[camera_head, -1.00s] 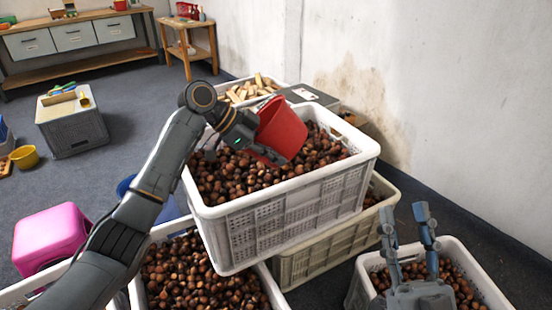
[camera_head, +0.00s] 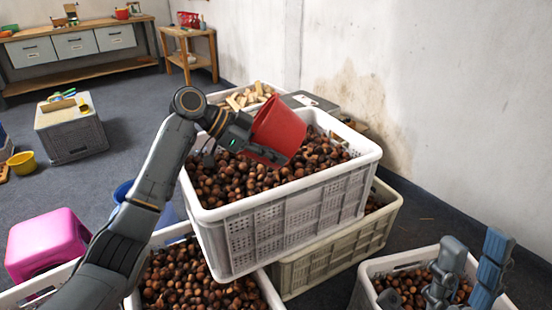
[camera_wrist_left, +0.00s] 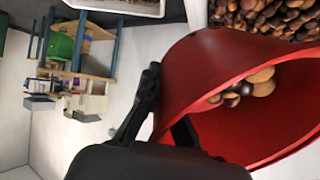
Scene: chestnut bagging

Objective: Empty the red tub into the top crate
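The red tub (camera_head: 279,130) is tilted over the white top crate (camera_head: 290,215), which is heaped with brown chestnuts. My left gripper (camera_head: 250,150) is shut on the side of the tub. In the left wrist view the red tub (camera_wrist_left: 205,75) still shows several chestnuts (camera_wrist_left: 245,88) inside near its mouth. Its lower inside is partly hidden. My right gripper (camera_head: 470,268) is at the lower right in front of another chestnut crate, its fingers apart and nothing between them.
The top crate rests on a beige crate (camera_head: 335,255). White chestnut crates stand at the lower left (camera_head: 275,292) and lower right (camera_head: 367,282). A pink stool (camera_head: 47,240) and a blue tub (camera_head: 124,190) are at the left. A stained wall (camera_head: 450,110) bounds the right side.

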